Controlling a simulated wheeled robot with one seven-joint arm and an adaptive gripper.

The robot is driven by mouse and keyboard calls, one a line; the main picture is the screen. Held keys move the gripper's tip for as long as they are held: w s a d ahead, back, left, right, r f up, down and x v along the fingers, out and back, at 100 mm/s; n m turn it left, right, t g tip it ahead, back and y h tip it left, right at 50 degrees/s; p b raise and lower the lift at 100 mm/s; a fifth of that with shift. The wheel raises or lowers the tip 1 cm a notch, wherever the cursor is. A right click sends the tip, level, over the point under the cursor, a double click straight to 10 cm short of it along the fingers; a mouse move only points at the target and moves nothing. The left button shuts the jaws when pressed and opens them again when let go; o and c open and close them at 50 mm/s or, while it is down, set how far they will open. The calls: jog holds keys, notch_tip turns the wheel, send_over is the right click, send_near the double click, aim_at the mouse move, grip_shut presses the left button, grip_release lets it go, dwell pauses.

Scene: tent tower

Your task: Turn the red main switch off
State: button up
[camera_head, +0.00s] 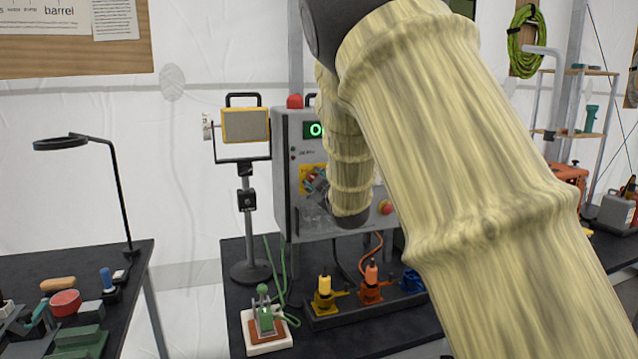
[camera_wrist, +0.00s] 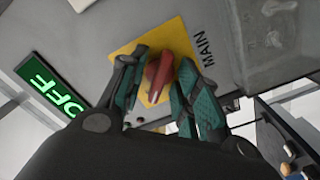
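The red main switch (camera_wrist: 158,75) is a red handle on a yellow plate (camera_wrist: 175,38) marked MAIN, in the wrist view. The handle is slightly tilted in that view. My gripper (camera_wrist: 164,78) has its two teal-padded fingers on either side of the handle, with narrow gaps showing, so it looks open around it. A green display (camera_wrist: 54,86) beside the plate reads OFF. In the head view, the grey control box (camera_head: 283,165) stands behind my arm. The yellow plate (camera_head: 306,172) and my gripper (camera_head: 316,186) show only partly there, and the display (camera_head: 315,130) is partly covered.
A red button (camera_head: 386,207) sits at the box's lower right. A red lamp (camera_head: 294,101) is on top. A work light (camera_head: 245,126) on a stand is to the left. Below are a plug strip (camera_head: 340,316) and a green-handled lever switch (camera_head: 265,318) on the black table.

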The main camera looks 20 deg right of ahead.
jog(key=s, duration=1.2)
jog(key=shift+d, duration=0.25)
